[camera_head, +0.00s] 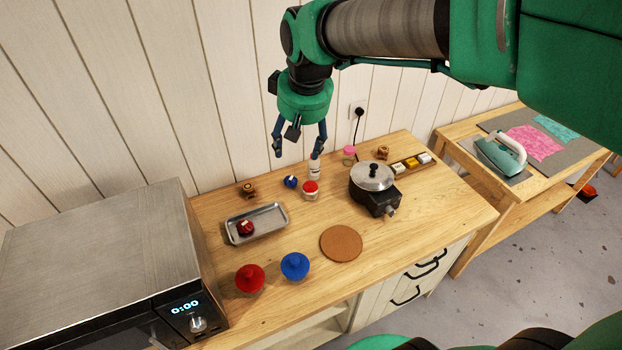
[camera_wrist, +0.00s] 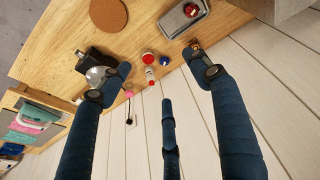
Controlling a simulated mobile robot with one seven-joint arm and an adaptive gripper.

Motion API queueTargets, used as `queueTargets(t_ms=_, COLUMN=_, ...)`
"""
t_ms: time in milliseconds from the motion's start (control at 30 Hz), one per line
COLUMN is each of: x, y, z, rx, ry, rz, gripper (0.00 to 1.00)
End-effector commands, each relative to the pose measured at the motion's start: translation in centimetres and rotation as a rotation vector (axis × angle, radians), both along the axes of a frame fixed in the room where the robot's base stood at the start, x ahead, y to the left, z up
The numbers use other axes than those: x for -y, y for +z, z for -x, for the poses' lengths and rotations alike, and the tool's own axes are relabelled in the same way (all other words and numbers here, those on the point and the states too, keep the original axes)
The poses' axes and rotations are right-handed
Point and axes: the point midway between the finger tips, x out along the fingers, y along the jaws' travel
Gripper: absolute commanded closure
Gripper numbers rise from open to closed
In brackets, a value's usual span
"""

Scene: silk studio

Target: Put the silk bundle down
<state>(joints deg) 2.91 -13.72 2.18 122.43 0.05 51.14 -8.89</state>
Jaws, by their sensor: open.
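A small dark red bundle (camera_head: 246,228), which looks like the silk bundle, lies in a grey metal tray (camera_head: 270,221) on the wooden worktop. The bundle (camera_wrist: 191,9) and the tray (camera_wrist: 172,24) also show at the top of the wrist view. My gripper (camera_head: 297,148) is open and empty, fingers spread and pointing down. It hangs above the back of the worktop, up and to the right of the tray in the head view, clear of the bundle. In the wrist view its fingers (camera_wrist: 163,78) have nothing between their tips.
A pot on a burner (camera_head: 373,180) stands right of centre. A red-lidded jar (camera_head: 310,190), a white bottle (camera_head: 314,170) and a small blue item (camera_head: 290,182) stand below my gripper. Red (camera_head: 250,277) and blue (camera_head: 295,266) knobbed objects are at the front, beside a round brown mat (camera_head: 341,243). A microwave (camera_head: 100,260) is left.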

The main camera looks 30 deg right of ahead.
Motion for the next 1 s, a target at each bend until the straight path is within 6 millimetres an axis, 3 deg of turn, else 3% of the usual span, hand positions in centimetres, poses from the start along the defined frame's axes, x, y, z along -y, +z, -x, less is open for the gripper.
queueTargets(t_ms=300, x=-1.2, y=1.6, z=8.2, rx=0.071, ry=-0.035, rz=-0.016, gripper=0.37)
queueTargets(t_ms=600, x=-2.1, y=1.3, z=15.2, rx=0.133, ry=-0.066, rz=-0.036, gripper=0.37)
queueTargets(t_ms=800, x=-2.4, y=0.5, z=18.7, rx=0.164, ry=-0.084, rz=-0.049, gripper=0.37)
queueTargets(t_ms=1000, x=-2.5, y=0.0, z=20.2, rx=0.178, ry=-0.091, rz=-0.055, gripper=0.37)
